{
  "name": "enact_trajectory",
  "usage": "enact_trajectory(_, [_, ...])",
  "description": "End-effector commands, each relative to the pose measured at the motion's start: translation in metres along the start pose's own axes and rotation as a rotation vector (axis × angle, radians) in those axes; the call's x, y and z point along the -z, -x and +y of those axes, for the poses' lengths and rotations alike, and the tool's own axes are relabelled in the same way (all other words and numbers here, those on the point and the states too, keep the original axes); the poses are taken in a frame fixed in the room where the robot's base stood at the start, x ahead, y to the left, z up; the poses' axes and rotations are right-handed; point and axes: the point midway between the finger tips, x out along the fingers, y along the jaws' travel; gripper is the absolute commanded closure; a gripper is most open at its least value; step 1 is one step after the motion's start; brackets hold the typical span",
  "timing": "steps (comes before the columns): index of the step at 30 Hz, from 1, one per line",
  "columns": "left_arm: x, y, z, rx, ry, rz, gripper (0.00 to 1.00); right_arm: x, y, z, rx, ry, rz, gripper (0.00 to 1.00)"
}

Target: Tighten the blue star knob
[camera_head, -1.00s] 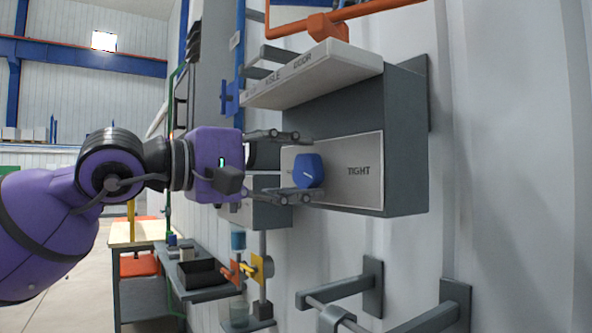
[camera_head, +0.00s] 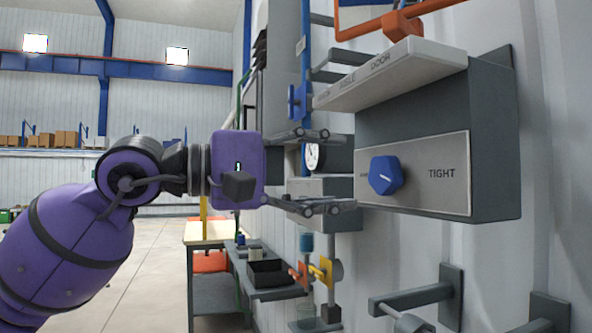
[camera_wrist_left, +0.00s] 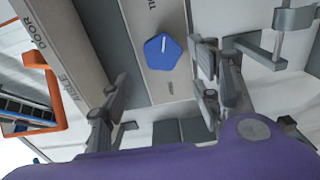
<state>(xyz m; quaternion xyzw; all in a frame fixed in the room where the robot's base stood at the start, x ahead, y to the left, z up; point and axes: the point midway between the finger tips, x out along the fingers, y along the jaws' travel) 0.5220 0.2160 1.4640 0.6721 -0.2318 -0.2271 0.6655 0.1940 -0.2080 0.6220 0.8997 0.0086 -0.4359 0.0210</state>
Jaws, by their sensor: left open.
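The blue star knob (camera_head: 385,175) sits on a light grey plate (camera_head: 440,190) marked TIGHT at its right, on a dark grey wall box. In the left wrist view the knob (camera_wrist_left: 163,52) lies beyond the open fingers (camera_wrist_left: 160,95), nearer the right finger. My right gripper is not in view.
A white lettered ledge (camera_head: 400,72) juts out above the plate. A round gauge (camera_head: 315,156) shows behind the left fingers. Grey brackets (camera_head: 415,298) stick out from the wall below. A workbench with a black bin (camera_head: 275,272) stands lower left.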

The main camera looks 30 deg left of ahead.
Motion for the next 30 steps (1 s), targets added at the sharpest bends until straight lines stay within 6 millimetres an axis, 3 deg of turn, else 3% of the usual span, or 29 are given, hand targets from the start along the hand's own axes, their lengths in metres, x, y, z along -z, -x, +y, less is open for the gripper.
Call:
enact_trajectory(6, [0.000,0.032,0.001,-0.003,0.001,-0.001,0.42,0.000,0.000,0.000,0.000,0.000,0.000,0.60])
enact_trajectory(11, [0.000,0.044,0.001,-0.002,0.001,0.000,0.42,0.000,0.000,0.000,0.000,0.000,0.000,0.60])
enact_trajectory(30, [0.000,0.046,0.001,-0.002,0.014,0.000,0.42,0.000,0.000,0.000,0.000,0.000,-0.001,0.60])
